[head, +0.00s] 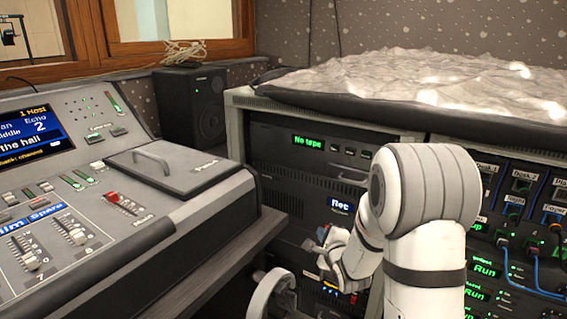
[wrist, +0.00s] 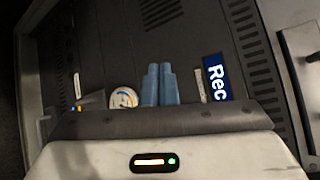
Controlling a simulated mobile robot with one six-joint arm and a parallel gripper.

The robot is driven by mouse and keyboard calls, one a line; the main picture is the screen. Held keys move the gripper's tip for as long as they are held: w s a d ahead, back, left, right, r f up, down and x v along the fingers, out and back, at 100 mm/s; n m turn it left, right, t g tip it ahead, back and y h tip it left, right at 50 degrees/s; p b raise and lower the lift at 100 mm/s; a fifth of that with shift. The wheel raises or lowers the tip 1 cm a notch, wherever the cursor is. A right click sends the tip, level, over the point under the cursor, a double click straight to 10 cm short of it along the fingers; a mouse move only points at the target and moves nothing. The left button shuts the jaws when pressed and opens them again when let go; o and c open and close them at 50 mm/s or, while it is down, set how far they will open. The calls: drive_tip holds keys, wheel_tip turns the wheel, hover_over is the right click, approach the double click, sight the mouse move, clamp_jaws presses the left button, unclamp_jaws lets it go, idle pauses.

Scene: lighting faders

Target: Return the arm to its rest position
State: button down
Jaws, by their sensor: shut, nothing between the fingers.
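My arm (head: 430,250) is white with dark grey joint bands and reaches up from the lower right in the head view, bent at the elbow. My gripper (head: 320,242) is at its far end, low in front of the dark rack panel (head: 285,150). In the wrist view the two blue fingers of my gripper (wrist: 160,68) are side by side and closed, with nothing between them. The blue "Rec" label (wrist: 217,75) shows on the panel to the right of the fingers. I cannot tell whether the fingertips touch the panel.
The mixing desk (head: 165,190) with faders, a red fader knob (head: 113,197) and a screen fills the left. A curved grey handle (head: 265,295) is close left of my gripper. A patch bay with cables (head: 515,225) is right of my arm. A black speaker (head: 190,100) stands behind.

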drive_tip(key=s+r+n+g+h+p, duration=0.1)
drive_tip(key=s+r+n+g+p, duration=0.15)
drive_tip(key=s+r+p, duration=0.4)
drive_tip(key=s+d+r+n+g+p, duration=0.15)
drive_tip(key=r+n+p, duration=0.25)
drive_tip(key=r, duration=0.5)
drive_tip(key=s+r+n+g+h+p, duration=0.1)
drive_tip(key=s+r+n+g+p, duration=0.1)
drive_tip(key=s+r+n+p, duration=0.4)
drive_tip(key=s+a+r+n+g+p, duration=0.2)
drive_tip(key=s+r+n+g+p, duration=0.4)
drive_tip(key=s+r+p, duration=0.7)
drive_tip(key=s+r+n, duration=0.2)
drive_tip(key=s+r, duration=0.2)
drive_tip(key=s, duration=0.3)
drive_tip(key=shift+n+g, duration=0.3)
drive_tip(key=shift+n, duration=0.05)
